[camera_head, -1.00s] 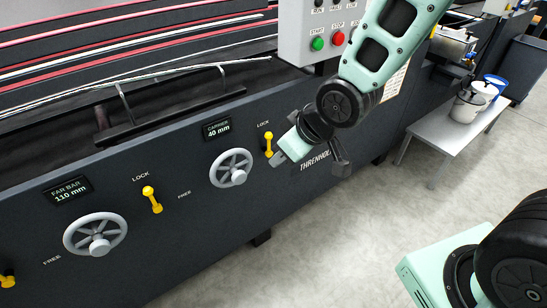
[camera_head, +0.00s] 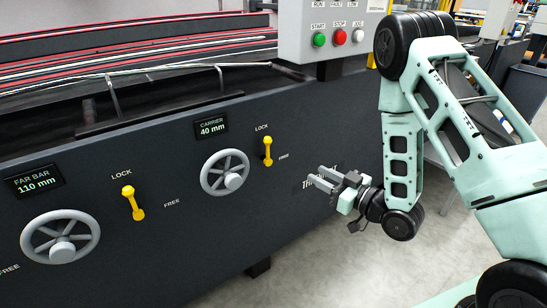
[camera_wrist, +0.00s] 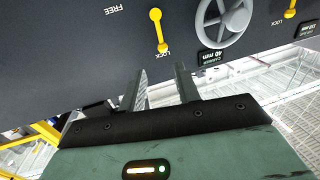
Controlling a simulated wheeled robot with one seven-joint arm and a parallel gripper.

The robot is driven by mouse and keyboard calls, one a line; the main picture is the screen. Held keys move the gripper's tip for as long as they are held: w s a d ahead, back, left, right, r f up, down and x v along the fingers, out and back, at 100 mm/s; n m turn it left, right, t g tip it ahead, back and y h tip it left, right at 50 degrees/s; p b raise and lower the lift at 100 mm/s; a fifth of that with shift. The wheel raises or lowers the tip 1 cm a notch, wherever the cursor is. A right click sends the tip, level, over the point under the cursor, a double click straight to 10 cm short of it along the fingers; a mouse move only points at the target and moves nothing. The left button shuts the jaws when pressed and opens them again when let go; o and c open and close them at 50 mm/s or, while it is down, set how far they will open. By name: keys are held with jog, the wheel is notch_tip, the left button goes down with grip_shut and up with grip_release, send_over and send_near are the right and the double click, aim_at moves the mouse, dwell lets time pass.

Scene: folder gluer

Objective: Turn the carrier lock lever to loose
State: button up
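The carrier lock lever (camera_head: 267,151) is a small yellow lever on the dark machine front, right of the carrier handwheel (camera_head: 225,172). It stands nearly upright below the LOCK label, with FREE to its right. In the wrist view the lever (camera_wrist: 158,30) appears upside down, ahead of the fingertips, with the LOCK label near its lower end. My gripper (camera_head: 312,179) is open and empty, right of and below the lever and apart from it. Both fingers (camera_wrist: 160,82) show with a clear gap between them.
A second yellow lever (camera_head: 133,203) and the far bar handwheel (camera_head: 60,237) are at left. The carrier display (camera_head: 211,126) reads 40 mm. A control box (camera_head: 333,30) with buttons hangs above my gripper. The panel between gripper and lever is clear.

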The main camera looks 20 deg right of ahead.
aim_at(268, 151)
jog(key=x, duration=1.7)
jog(key=shift+b, duration=0.3)
grip_shut()
